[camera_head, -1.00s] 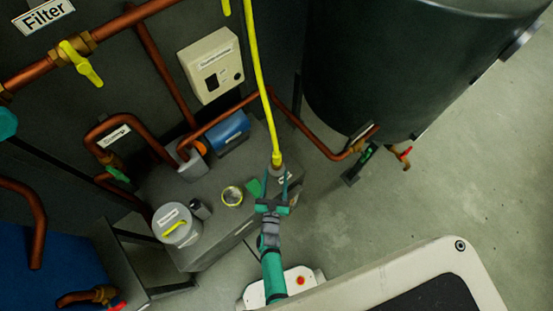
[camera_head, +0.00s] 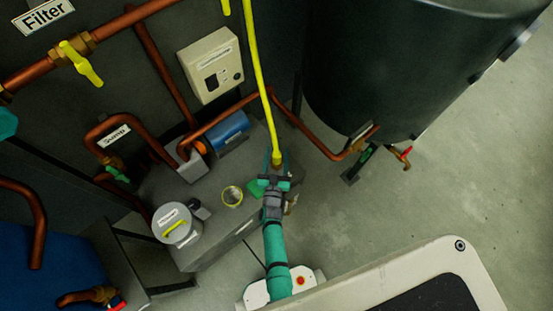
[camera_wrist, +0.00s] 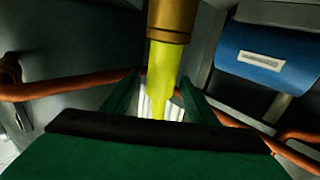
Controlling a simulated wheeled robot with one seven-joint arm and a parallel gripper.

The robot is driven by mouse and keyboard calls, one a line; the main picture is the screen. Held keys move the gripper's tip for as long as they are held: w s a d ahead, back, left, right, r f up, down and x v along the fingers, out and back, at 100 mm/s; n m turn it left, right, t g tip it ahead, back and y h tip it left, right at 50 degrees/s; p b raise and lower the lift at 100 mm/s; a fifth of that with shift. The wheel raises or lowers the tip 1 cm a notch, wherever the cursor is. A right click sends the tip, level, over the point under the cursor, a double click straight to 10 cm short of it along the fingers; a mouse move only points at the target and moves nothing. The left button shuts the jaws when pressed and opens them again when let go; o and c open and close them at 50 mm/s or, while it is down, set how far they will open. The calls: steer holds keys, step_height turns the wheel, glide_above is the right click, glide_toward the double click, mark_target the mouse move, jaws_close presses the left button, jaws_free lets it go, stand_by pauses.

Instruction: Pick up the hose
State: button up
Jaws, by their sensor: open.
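The yellow hose (camera_head: 258,75) hangs down from the top of the head view and ends in a brass fitting (camera_head: 277,157). My teal gripper (camera_head: 276,160) is at that lower end, with its fingers pointing up the picture and the fitting between or just in front of them. In the wrist view the brass collar (camera_wrist: 172,18) is at the top, and a yellow length (camera_wrist: 160,75) runs down from it between my two green fingers (camera_wrist: 158,88). The fingers stand apart with gaps beside the hose. The hose's lowest part is hidden behind my gripper.
Copper pipes (camera_head: 310,132) run behind the hose. A large dark tank (camera_head: 400,60) stands to the right. Floor (camera_head: 400,210) is clear at right.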

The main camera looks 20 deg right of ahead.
jaws_close()
steer(key=shift+r, duration=0.1)
